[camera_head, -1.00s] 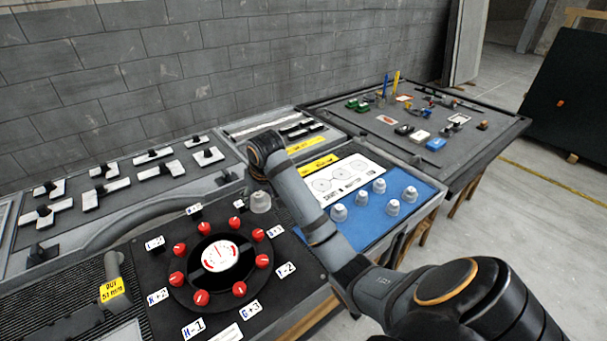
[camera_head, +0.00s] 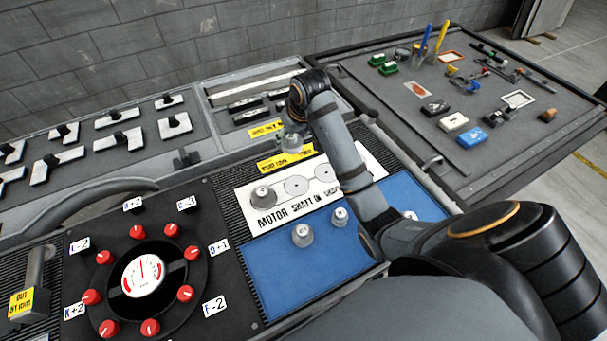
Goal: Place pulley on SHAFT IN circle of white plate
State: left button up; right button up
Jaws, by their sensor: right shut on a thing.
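My right gripper (camera_head: 293,125) is shut on a grey pulley (camera_head: 291,144), partly hidden by the fingers. In the picture, it appears behind the white plate (camera_head: 242,200), in front of a yellow label. The plate carries printed circles and the words MOTOR and SHAFT IN. A grey pulley (camera_head: 262,195) sits at its left, by the word MOTOR. The middle circle (camera_head: 296,186), apparently SHAFT IN, is empty, and so is the circle (camera_head: 325,172) to its right. My right arm covers the plate's right part. My left gripper is not in view.
More pulleys (camera_head: 302,235) stand on the blue mat (camera_head: 275,275), some partly hidden by my arm. A black dial panel with red knobs (camera_head: 137,231) lies at the left. Grey trays with black-and-white parts lie behind. A board (camera_head: 390,100) with small parts is at the right.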

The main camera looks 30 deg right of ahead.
jog(key=s+a+r+n+g+y+p, duration=0.1)
jog(key=s+a+r+n+y+p, duration=0.15)
jog(key=s+a+n+p, duration=0.8)
jog(key=w+d+f, duration=0.1)
jog(key=d+f, duration=0.1)
jog(key=f, duration=0.1)
jog(key=w+d+f+m+b, duration=0.1)
jog(key=w+d+f, duration=0.1)
jog(key=d+f, duration=0.1)
jog(key=w+d+f+m+b, duration=0.1)
jog(key=d+f, duration=0.2)
jog(key=shift+w+f+m, duration=0.2)
jog(key=shift+w+m, duration=0.05)
jog(key=shift+w+d+f, duration=0.25)
jog(key=shift+w+f, duration=0.05)
jog(key=shift+f, duration=0.25)
notch_tip(320, 180, down, 2)
jog(key=shift+f+p, duration=0.25)
jog(key=shift+p, duration=0.45)
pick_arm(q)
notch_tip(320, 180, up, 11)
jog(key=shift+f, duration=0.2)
pick_arm(e)
jog(key=shift+f, duration=0.35)
